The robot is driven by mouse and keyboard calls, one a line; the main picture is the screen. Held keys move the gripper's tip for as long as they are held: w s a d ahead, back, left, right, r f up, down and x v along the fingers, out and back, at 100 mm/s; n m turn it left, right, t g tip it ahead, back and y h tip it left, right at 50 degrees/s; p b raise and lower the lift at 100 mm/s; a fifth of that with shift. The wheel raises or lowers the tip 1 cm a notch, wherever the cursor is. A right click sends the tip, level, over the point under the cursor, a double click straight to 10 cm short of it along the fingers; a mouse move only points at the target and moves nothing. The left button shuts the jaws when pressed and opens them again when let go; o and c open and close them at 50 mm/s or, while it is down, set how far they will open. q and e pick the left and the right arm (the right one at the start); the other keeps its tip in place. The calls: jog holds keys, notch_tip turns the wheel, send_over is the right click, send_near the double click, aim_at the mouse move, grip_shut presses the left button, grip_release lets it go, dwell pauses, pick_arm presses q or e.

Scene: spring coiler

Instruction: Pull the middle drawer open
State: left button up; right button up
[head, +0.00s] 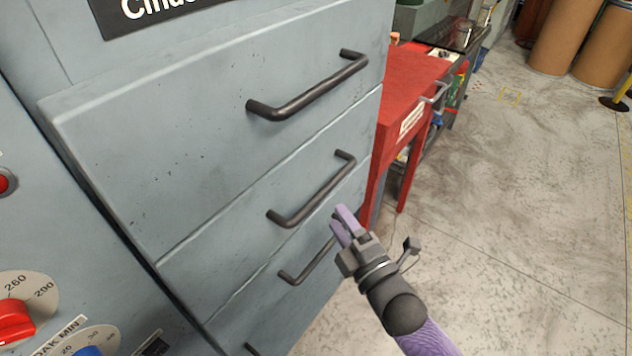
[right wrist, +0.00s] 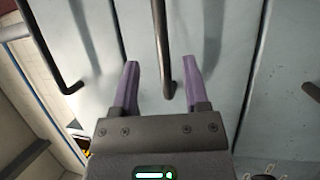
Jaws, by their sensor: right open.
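A grey-blue cabinet has a stack of several drawers, each with a dark bar handle. In the head view, the upper handle (head: 307,88), a second handle (head: 312,190) and a third handle (head: 308,264) run down the front. The drawers look shut. My right gripper (head: 342,221) is open and empty, with purple fingers, in front of the cabinet. It hides the far end of the third handle. In the right wrist view, a bar handle (right wrist: 161,45) lies between the gripper's fingertips (right wrist: 161,68); contact cannot be told. My left gripper is out of view.
Another handle (head: 252,349) shows at the lower edge. Control knobs, one red (head: 14,320), are on the cabinet's left panel. A red table (head: 405,85) stands beyond the cabinet. The floor (head: 510,200) to the right is clear.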

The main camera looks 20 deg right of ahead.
aim_at(321, 191)
jog(key=b+x, duration=0.1)
jog(key=x, duration=0.6)
jog(key=shift+f, duration=0.15)
grip_shut()
dwell(1.1)
